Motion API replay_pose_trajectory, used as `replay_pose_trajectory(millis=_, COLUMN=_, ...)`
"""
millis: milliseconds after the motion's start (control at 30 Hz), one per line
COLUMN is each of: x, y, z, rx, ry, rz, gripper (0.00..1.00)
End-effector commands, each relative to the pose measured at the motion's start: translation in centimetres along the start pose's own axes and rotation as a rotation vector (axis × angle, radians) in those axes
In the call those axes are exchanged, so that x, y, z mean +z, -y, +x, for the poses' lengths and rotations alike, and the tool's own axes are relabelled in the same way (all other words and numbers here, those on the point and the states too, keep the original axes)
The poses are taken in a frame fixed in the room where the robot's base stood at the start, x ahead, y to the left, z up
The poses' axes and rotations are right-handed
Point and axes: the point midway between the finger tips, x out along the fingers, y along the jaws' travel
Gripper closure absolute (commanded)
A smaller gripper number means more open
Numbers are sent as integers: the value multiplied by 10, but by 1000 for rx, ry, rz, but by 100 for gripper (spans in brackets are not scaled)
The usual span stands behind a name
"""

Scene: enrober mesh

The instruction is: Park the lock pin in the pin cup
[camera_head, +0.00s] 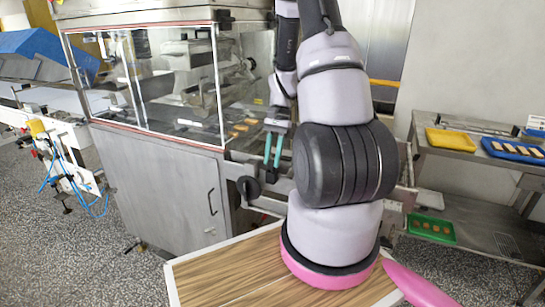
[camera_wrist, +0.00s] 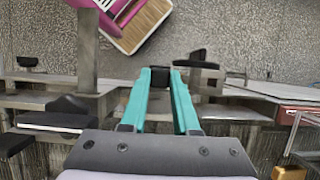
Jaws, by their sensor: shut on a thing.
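My gripper (camera_head: 271,160) has two teal fingers and hangs in front of the machine's right end, above its side rail. In the wrist view the gripper (camera_wrist: 160,78) is shut on a small dark block, the lock pin (camera_wrist: 159,76), between its fingertips. Only the pin's dark top part shows; the rest is hidden. In the head view the pin cannot be made out. I cannot pick out the pin cup in either view.
The glazed enrober (camera_head: 150,90) stands left of my arm, with a black round knob (camera_head: 248,188) near the gripper. A steel shelf (camera_head: 470,155) at right bears a yellow tray (camera_head: 451,139) and a blue tray (camera_head: 513,150). A green tray (camera_head: 431,229) lies lower. Grey floor is clear at lower left.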

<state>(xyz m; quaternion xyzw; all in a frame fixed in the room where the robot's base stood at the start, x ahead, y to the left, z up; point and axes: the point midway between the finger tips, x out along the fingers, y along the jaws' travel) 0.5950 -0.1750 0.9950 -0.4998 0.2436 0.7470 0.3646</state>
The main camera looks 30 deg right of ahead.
Motion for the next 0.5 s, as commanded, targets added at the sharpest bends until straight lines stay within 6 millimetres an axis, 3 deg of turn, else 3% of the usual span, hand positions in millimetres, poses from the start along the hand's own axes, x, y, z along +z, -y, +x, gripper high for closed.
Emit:
replay_pose_trajectory(millis=467, x=-1, y=0, z=4, rx=0, ry=1, rz=1, gripper=100)
replay_pose_trajectory(millis=500, x=-1, y=0, z=4, rx=0, ry=1, rz=1, gripper=67)
